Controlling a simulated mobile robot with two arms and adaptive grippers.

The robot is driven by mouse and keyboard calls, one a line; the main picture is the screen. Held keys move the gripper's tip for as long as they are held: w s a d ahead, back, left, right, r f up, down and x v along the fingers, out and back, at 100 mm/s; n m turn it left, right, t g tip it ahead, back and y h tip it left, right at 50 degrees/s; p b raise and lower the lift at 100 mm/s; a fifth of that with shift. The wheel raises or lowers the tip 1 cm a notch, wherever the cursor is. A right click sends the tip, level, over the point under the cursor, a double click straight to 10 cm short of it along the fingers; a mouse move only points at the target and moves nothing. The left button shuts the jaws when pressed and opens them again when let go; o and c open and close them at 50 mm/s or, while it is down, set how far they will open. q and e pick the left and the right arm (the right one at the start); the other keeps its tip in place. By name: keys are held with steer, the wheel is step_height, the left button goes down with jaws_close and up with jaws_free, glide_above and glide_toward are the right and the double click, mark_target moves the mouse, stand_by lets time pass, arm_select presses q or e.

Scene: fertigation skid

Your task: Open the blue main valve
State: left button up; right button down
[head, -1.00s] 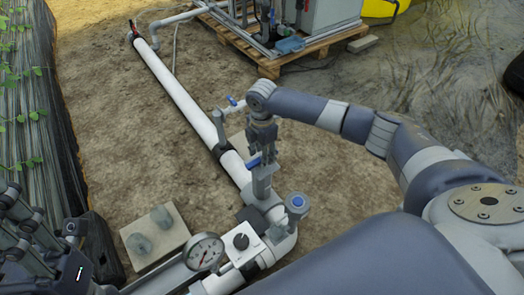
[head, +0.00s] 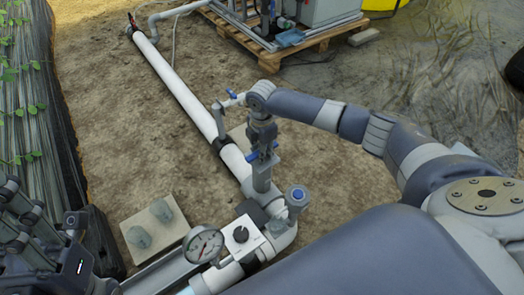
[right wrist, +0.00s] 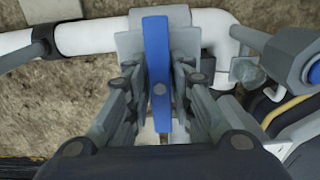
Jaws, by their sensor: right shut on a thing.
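The blue main valve has a blue lever handle (head: 253,156) on top of a grey body (head: 262,180), set on the white pipe. My right gripper (head: 262,146) reaches down onto this lever from above and is shut on it. In the right wrist view the blue lever (right wrist: 157,65) lies lengthwise between the two finger sets of my right gripper (right wrist: 160,88). The grey valve body below is partly hidden by the fingers. My left gripper (head: 40,235) is at the lower left of the head view, away from the valve; its jaw state is unclear.
A smaller blue-handled tap (head: 232,95) stands behind the gripper. A pressure gauge (head: 206,245), a white box with a black knob (head: 242,236) and a blue-capped fitting (head: 298,196) stand in front. A concrete slab (head: 155,228) lies left. A pallet (head: 290,45) is behind.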

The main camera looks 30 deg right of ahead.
steer(key=shift+n+p, duration=0.35)
steer(key=shift+n, duration=1.55)
steer(key=n+p, duration=0.1)
steer(key=n, duration=0.4)
steer(key=shift+f+n, duration=0.1)
steer(key=shift+n, duration=0.2)
steer(key=n, duration=0.4)
steer(key=shift+s+n, duration=0.1)
steer(key=shift+n, duration=0.2)
steer(key=n, duration=0.5)
steer(key=shift+f, duration=0.1)
steer(key=c, duration=1.3)
jaws_free()
steer(key=shift+c, duration=0.2)
